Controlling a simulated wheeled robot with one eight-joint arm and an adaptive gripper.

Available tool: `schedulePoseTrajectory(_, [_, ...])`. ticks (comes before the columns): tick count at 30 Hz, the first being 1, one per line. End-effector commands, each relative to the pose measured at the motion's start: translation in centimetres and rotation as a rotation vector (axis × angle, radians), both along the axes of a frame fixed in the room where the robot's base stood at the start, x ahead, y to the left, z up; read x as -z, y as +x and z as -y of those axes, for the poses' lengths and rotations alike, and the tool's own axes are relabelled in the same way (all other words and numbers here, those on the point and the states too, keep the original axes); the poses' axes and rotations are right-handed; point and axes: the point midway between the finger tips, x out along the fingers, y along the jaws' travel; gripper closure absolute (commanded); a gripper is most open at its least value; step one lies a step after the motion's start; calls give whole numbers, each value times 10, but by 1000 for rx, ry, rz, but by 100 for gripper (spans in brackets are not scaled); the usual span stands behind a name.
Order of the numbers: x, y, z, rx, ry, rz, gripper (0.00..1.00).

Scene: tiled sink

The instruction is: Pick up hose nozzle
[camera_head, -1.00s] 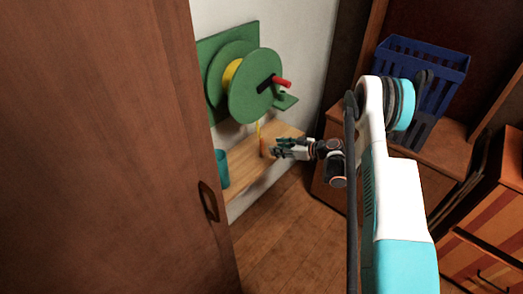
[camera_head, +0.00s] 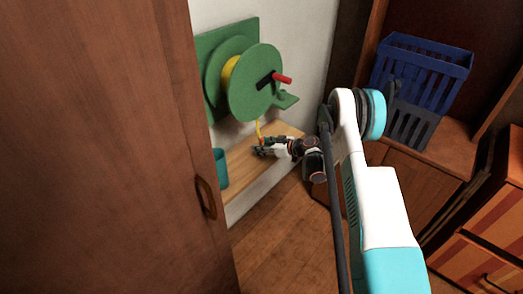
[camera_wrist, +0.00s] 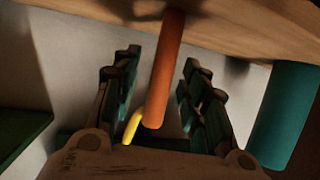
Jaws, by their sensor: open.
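The hose nozzle (camera_wrist: 163,75) is an orange cylinder with the yellow hose (camera_wrist: 132,126) beside its near end in the wrist view. My gripper (camera_wrist: 160,85) is open, with one finger on each side of the nozzle and visible gaps between. In the head view my gripper (camera_head: 262,151) is at the wooden shelf, below the green hose reel (camera_head: 255,82). The yellow hose (camera_head: 258,128) hangs down from the reel to the gripper.
A teal cup (camera_head: 221,168) stands on the wooden shelf (camera_head: 240,165) left of my gripper; it also shows at right in the wrist view (camera_wrist: 283,115). A brown door (camera_head: 110,150) fills the left. A blue crate (camera_head: 420,75) sits at the right.

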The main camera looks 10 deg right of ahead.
Motion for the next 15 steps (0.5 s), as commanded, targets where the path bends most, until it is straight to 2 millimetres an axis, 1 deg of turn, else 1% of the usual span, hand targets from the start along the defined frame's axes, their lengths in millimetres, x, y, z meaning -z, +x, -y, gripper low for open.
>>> schedulePoseTrajectory(2, [-1,0,0,0,0,0,60])
schedulePoseTrajectory(5, [-1,0,0,0,0,0,80])
schedulePoseTrajectory(6, [-1,0,0,0,0,0,89])
schedulePoseTrajectory(7, [-1,0,1,0,0,0,96])
schedulePoseTrajectory(8, [-1,0,1,0,0,0,100])
schedulePoseTrajectory(15, [-1,0,1,0,0,0,100])
